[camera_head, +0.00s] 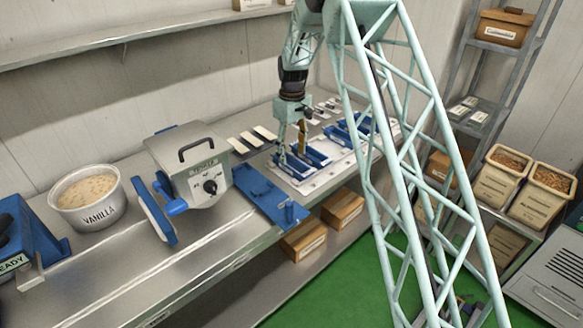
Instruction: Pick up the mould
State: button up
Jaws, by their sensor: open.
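Several blue trough-like pieces lie on a white board (293,183) on the steel bench; I take them to be moulds. One blue mould (293,164) lies at the board's near left end, with another close beside it on the right. My gripper (292,152) points down at these two, its fingers apart. One finger looks pale green and the other yellowish-brown. The fingertips are at or just above the blue pieces; I cannot tell whether they touch. More blue pieces (342,132) lie further along the board, partly hidden by my arm's lattice.
A VANILLA tub (88,198) is further left. Pale strips (252,139) lie behind. Cardboard boxes (303,240) sit below; shelves stand right.

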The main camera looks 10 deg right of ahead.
aim_at(291, 162)
jog(key=shift+a+f, duration=0.15)
jog(key=shift+f, duration=2.45)
jog(key=shift+c, duration=0.4)
jog(key=c, duration=1)
jog(key=shift+r, duration=0.1)
jog(key=shift+s+r, duration=0.1)
jog(key=shift+r, duration=1.65)
jog(key=s, duration=0.5)
jog(key=s+r, duration=0.1)
jog(key=s, duration=0.9)
jog(key=shift+s+a+r, duration=0.2)
jog(key=shift+s+a, duration=0.2)
